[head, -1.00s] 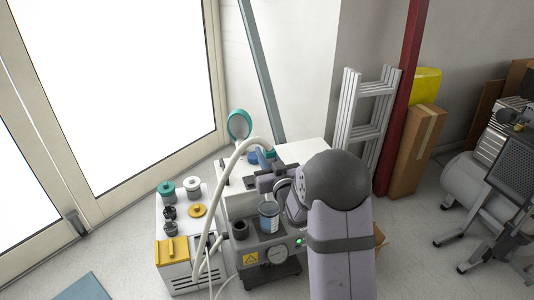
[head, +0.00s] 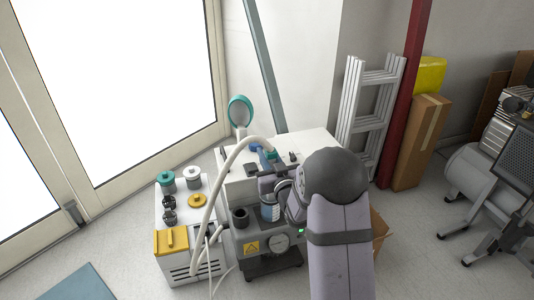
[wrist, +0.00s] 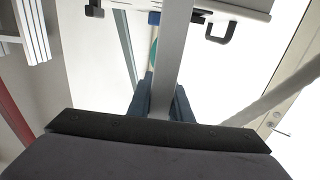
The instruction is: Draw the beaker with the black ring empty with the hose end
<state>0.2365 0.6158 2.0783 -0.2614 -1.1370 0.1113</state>
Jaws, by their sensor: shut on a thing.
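My gripper (head: 268,186) is low over the grey compressor unit and shut on the hose end. In the wrist view a pale straight tube, the hose end (wrist: 172,60), stands between the dark blue fingers (wrist: 160,105). The pale hose (head: 222,175) arches up from the lower left and over to my gripper. A clear beaker with bluish contents (head: 270,212) stands right below the gripper; its upper part is partly covered. I cannot tell whether the tube's tip is inside it. Two small dark-looking vessels (head: 169,208) stand on the white cabinet at left; a black ring cannot be made out clearly.
The white cabinet (head: 177,262) also bears a teal-lidded jar (head: 166,182), a white-topped jar (head: 192,178) and a yellow disc (head: 197,201). A dark cup (head: 240,217) stands beside the beaker. A round teal-rimmed mirror (head: 240,112) rises behind. A ladder (head: 367,110) leans at right.

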